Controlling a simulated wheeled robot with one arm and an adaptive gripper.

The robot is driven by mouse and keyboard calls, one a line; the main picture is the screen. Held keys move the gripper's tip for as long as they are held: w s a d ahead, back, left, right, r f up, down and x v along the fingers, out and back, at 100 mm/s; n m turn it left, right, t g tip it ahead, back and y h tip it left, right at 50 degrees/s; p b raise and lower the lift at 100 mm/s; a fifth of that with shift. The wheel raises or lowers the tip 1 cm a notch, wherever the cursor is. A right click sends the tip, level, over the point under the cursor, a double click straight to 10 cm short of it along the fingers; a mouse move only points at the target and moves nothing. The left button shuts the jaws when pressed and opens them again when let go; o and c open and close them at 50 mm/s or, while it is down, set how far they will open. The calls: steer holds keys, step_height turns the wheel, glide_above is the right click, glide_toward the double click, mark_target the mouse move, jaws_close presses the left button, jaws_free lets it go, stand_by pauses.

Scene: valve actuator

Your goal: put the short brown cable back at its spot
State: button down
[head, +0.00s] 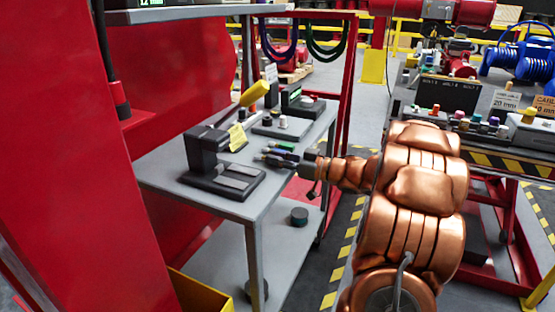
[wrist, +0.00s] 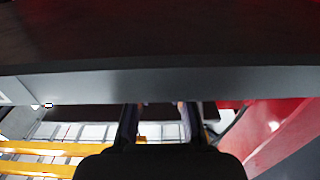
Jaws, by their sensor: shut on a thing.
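My gripper (head: 283,158) is at the right edge of the grey workbench (head: 215,205), close to its top. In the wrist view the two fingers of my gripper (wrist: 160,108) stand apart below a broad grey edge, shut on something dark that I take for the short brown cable. Its shape cannot be made out, and in the head view it cannot be told from the fingers. A dark blue or purple cable loop (head: 266,46) and a green cable loop (head: 313,45) hang at the back of the red frame. The spot of the brown cable cannot be made out.
Green and blue small items (head: 281,145) lie beside my gripper. A black round part (head: 299,216) is on the lower shelf. Another loaded bench (head: 485,155) stands right.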

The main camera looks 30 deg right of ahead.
steer(key=shift+f, duration=0.2)
steer(key=c, duration=1.3)
jaws_free()
steer(key=shift+c, duration=0.2)
steer(key=shift+r, duration=0.2)
steer(key=v, duration=1.2)
steer(key=shift+p, duration=0.45)
steer(key=shift+f, duration=0.1)
steer(key=shift+s, duration=0.1)
